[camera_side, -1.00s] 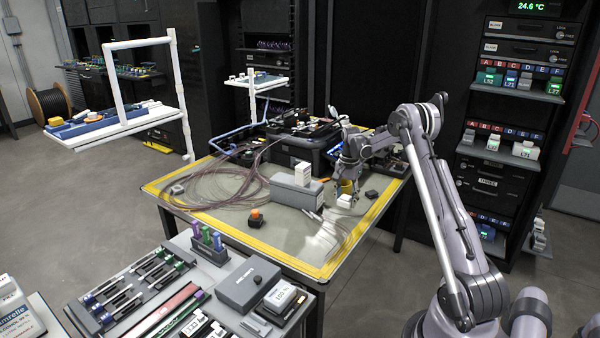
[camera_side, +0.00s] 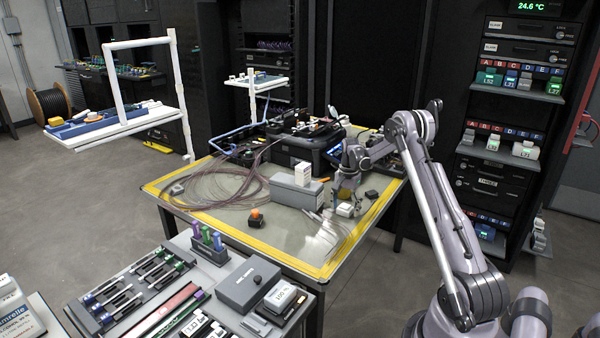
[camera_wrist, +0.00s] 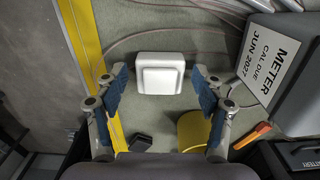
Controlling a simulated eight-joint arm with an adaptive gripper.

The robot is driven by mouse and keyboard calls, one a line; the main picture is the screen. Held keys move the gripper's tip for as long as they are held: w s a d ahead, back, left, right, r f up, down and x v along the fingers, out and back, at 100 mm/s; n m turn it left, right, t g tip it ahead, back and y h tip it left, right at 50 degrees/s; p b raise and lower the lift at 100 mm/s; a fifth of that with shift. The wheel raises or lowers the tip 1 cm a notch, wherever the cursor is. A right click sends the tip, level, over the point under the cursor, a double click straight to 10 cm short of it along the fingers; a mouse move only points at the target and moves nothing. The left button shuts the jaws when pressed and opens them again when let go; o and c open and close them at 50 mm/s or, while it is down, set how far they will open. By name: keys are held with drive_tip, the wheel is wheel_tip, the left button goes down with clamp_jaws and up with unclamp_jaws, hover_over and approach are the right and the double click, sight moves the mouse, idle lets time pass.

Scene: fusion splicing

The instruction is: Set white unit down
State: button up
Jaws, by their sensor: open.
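The white unit (camera_side: 345,210) is a small white block with rounded edges. It rests on the grey table top near the right-hand part of the table. The wrist view shows it from above (camera_wrist: 160,73), lying square between my fingertips. My gripper (camera_side: 345,203) is around it, with a finger on each side. In the wrist view my gripper (camera_wrist: 160,82) is open, and a clear gap shows between each blue finger pad and the unit.
The grey meter box (camera_wrist: 272,62) stands right of the unit in the wrist view. A yellow cup (camera_wrist: 192,131), an orange piece (camera_wrist: 252,136) and a small black block (camera_wrist: 141,143) lie close by. Thin fibres cross the table. Yellow tape (camera_side: 372,218) marks its edge.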

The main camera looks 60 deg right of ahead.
sight(345, 205)
drive_tip(key=shift+r, duration=0.15)
wheel_tip(345, 205, up, 12)
drive_tip(key=w+a+r+n+t, duration=0.1)
drive_tip(key=a+r+n, duration=0.1)
drive_tip(key=a+r, duration=0.3)
drive_tip(key=w+a+r+n, duration=0.1)
drive_tip(key=a+r+n, duration=0.1)
drive_tip(key=a, duration=0.5)
drive_tip(key=s+a+r+n+t+h, duration=0.1)
drive_tip(key=s+a+r+n+t, duration=0.2)
drive_tip(key=a, duration=0.7)
drive_tip(key=s+a+r+n+t, duration=0.1)
drive_tip(key=s+a+n, duration=0.3)
drive_tip(key=a, duration=0.7)
drive_tip(key=s+a+f+n+t+y, duration=0.1)
drive_tip(key=s+a+f+n+t, duration=0.1)
drive_tip(key=s+a+n, duration=0.4)
drive_tip(key=a+f+n, duration=0.1)
drive_tip(key=a, duration=0.2)
drive_tip(key=shift+s+f, duration=0.15)
drive_tip(key=shift+f, duration=0.1)
